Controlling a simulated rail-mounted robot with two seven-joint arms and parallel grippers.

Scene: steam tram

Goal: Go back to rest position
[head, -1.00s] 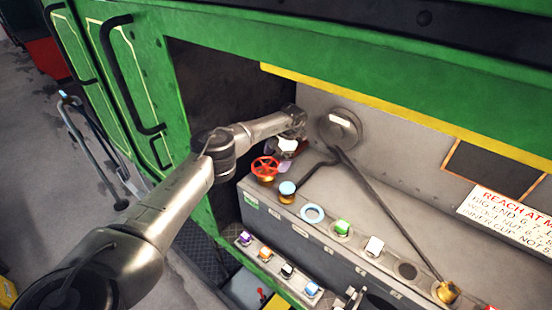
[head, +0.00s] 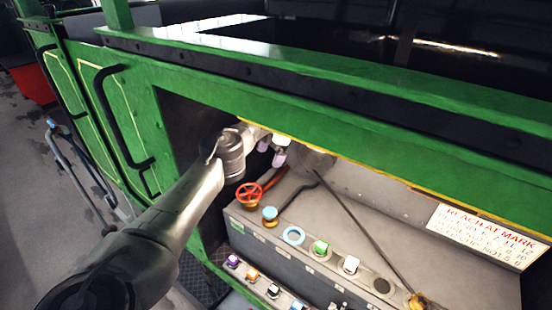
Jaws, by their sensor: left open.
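My left arm reaches from the lower left into the opening of the green tram side. My left gripper (head: 272,152) is open, with two pale purple fingertips showing. It hangs inside the opening, just under the yellow-edged green beam, above and slightly right of the red handwheel (head: 249,194). A gap shows between the fingertips and the wheel, and I see nothing held between them. Part of the gripper is hidden behind the beam. My right gripper does not show.
The green beam (head: 330,130) overhangs the gripper.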

